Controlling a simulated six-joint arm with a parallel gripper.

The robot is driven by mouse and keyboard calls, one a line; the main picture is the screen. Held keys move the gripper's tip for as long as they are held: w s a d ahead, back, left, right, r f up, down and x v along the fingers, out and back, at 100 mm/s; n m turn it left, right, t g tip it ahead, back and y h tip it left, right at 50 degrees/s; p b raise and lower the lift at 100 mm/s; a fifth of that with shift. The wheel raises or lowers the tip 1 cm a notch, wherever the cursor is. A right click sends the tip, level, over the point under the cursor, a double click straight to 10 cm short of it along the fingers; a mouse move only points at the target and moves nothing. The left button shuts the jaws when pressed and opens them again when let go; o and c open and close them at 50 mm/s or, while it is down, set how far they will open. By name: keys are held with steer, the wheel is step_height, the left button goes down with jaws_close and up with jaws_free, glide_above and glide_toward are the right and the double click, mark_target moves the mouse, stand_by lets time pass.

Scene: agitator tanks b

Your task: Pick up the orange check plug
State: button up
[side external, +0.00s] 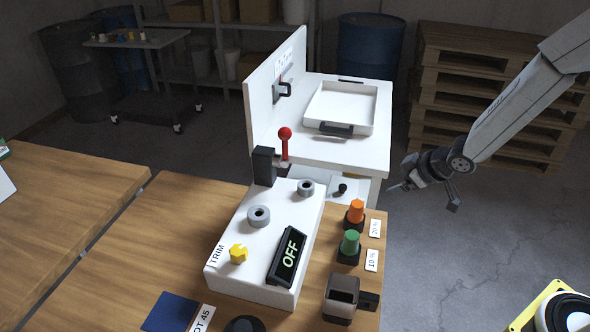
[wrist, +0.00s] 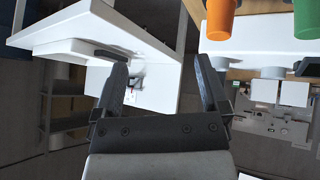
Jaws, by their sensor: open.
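The orange check plug (side external: 356,211) stands upright in a dark square base on the wooden table, beside a white label reading 20 %. It also shows in the wrist view (wrist: 220,18) at the upper right, cut off by the top edge. My gripper (side external: 424,192) is in the air to the right of the plug, beyond the table's right edge. In the wrist view my gripper (wrist: 162,85) has its two fingers apart with nothing held between them. The plug lies outside the fingers, beyond the right one.
A green plug (side external: 350,243) stands just in front of the orange one. A white console (side external: 270,235) with an OFF display lies to their left. A brown-grey device (side external: 341,298) is nearer. A white bench (side external: 365,150) with a tray stands behind.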

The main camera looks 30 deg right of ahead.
mark_target(355, 212)
steer(key=f+n+y, duration=0.2)
steer(key=w+a+f+n+y, duration=0.1)
steer(key=f+n+y, duration=0.1)
steer(key=y, duration=0.1)
steer(key=a+f+n+y, duration=0.1)
steer(key=f+y, duration=0.1)
steer(key=y, duration=0.1)
steer(key=shift+w+a+n, duration=0.2)
steer(key=shift+w+n, duration=0.1)
steer(key=shift+n, duration=0.1)
steer(key=shift+s+a+f+n+y, duration=0.25)
steer(key=shift+s+y, duration=0.15)
steer(key=shift+y, duration=0.15)
steer(key=shift+s+a+f+n+y, duration=0.1)
steer(key=shift+s+f+n+y, duration=0.1)
steer(key=shift+s+y, duration=0.25)
steer(key=shift+x, duration=3.95)
steer(key=shift+w+d, duration=0.1)
jaws_close()
